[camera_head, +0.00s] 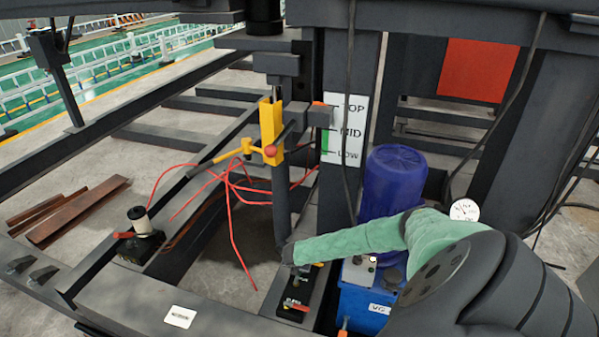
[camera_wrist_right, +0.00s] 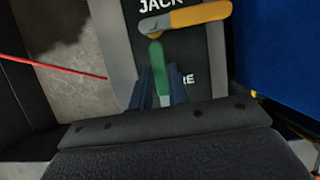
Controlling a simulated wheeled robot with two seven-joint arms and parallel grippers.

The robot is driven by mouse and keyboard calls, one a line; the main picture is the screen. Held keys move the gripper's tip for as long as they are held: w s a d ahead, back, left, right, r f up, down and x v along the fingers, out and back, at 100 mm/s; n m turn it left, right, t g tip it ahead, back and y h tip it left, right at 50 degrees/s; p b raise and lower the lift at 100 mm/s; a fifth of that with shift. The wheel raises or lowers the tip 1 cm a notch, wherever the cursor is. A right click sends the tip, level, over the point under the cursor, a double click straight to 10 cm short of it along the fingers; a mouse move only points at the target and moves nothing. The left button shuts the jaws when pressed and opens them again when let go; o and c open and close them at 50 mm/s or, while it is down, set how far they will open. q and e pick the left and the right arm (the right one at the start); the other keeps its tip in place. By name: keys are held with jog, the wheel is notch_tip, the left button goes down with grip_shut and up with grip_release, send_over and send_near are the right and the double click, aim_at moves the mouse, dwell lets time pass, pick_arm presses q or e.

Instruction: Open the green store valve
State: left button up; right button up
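In the right wrist view, the green store valve lever (camera_wrist_right: 159,62) points down from its pivot over a dark plate with partly hidden white lettering, "JACK" and "RE". My right gripper (camera_wrist_right: 161,82) is around this lever, with one finger close against each side, and appears shut on it. A yellow-orange lever (camera_wrist_right: 188,17) lies just above, pointing right. In the head view my right arm reaches in from the right, and its hand (camera_head: 291,255) is over the dark valve block (camera_head: 297,296). The hand hides the green lever there. My left gripper is not in view.
A blue cylinder (camera_head: 393,180) and a blue box (camera_head: 362,305) stand close right of the valve block. A dark vertical post (camera_head: 281,195), a yellow bracket (camera_head: 267,125) and loose red hoses (camera_head: 232,205) are behind and left. A TOP/MID/LOW sign (camera_head: 347,128) is behind.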

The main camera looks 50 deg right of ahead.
aim_at(297, 278)
jog(key=o, duration=0.4)
jog(key=shift+c, duration=0.2)
jog(key=shift+v, duration=3.9)
